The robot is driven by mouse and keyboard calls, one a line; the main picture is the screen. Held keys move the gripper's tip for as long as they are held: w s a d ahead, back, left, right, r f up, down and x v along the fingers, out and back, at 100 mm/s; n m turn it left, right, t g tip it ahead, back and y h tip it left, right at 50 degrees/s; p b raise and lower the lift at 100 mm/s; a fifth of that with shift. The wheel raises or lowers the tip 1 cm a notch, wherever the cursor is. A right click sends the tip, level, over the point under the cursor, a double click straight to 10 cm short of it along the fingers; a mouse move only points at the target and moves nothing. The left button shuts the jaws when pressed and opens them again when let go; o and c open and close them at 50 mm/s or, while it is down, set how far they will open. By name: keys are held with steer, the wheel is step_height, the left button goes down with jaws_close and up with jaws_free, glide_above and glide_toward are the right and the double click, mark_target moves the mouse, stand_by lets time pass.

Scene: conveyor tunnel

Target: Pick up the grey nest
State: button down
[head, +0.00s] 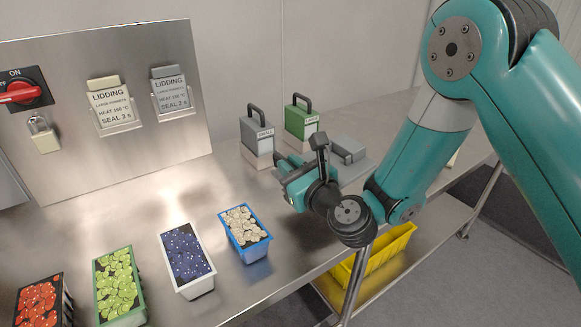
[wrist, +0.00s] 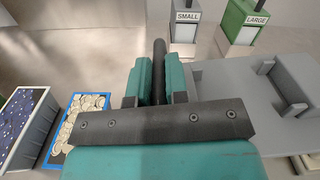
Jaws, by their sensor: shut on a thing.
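A grey block with a dark loop handle (head: 256,134), most likely the grey nest, stands on a white base labelled SMALL; it also shows at the top of the wrist view (wrist: 186,18). My gripper (head: 309,174) is in front and to the right of it, apart from it. In the wrist view my gripper (wrist: 159,88) is shut on a dark upright bar (wrist: 159,52), whose top end (head: 319,141) stands above the jaws in the head view. What the bar is fixed to is hidden.
A green block (head: 300,119) labelled LARGE stands beside the grey one. A low grey fixture (head: 348,150) lies right of my gripper. Several filled trays, such as the blue one (head: 245,232), line the bench front. A yellow crate (head: 380,253) is below.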

step_height(320, 180, up, 21)
steer(key=p, duration=1.9)
steer(key=shift+f, duration=0.15)
steer(key=c, duration=1.7)
jaws_free()
jaws_close()
